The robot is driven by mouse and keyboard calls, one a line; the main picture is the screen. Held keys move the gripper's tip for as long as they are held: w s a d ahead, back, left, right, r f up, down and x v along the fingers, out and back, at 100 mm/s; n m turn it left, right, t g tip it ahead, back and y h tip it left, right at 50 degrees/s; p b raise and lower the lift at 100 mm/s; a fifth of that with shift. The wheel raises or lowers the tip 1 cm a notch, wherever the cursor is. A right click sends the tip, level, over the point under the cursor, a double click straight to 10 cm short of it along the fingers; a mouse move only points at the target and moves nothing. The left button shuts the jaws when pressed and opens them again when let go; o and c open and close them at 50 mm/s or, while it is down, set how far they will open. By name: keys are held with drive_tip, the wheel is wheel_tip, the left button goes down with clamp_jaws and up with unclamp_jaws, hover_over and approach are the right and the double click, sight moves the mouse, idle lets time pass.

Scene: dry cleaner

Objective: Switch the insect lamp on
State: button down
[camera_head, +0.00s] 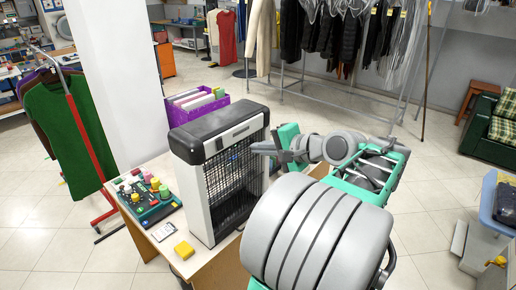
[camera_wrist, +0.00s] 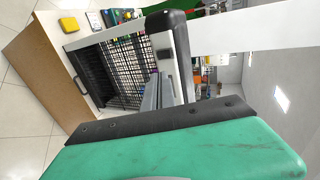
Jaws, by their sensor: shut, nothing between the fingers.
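The insect lamp (camera_head: 195,215) stands upright on a wooden-sided table. It has a black top cover, white side panels and a dark wire grille, and no glow shows behind the grille. In the wrist view the lamp (camera_wrist: 172,28) appears tilted, its grille on the left. My gripper (camera_head: 257,148) is shut and empty at the upper part of the lamp's right edge. In the wrist view my gripper (camera_wrist: 155,88) points at the lamp's edge panel. I cannot tell whether it touches.
The table (camera_head: 208,262) also bears a sewing-supplies tray (camera_head: 150,207), a yellow block (camera_head: 184,250) and a small card (camera_head: 166,231). A purple crate (camera_head: 196,106) stands behind the lamp. A white pillar (camera_head: 113,75) rises at the left. Open floor lies behind my arm.

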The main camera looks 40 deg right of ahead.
wheel_tip(320, 180, down, 6)
drive_tip(key=f+b, duration=0.1)
drive_tip(key=b, duration=0.8)
wheel_tip(320, 180, up, 6)
drive_tip(key=shift+s+f, duration=0.15)
drive_tip(key=shift+f, duration=0.05)
drive_tip(key=shift+f, duration=0.1)
drive_tip(key=b, duration=0.3)
approach(222, 149)
drive_tip(key=x, duration=0.6)
drive_tip(key=shift+w+a, duration=0.1)
drive_tip(key=shift+w, duration=0.1)
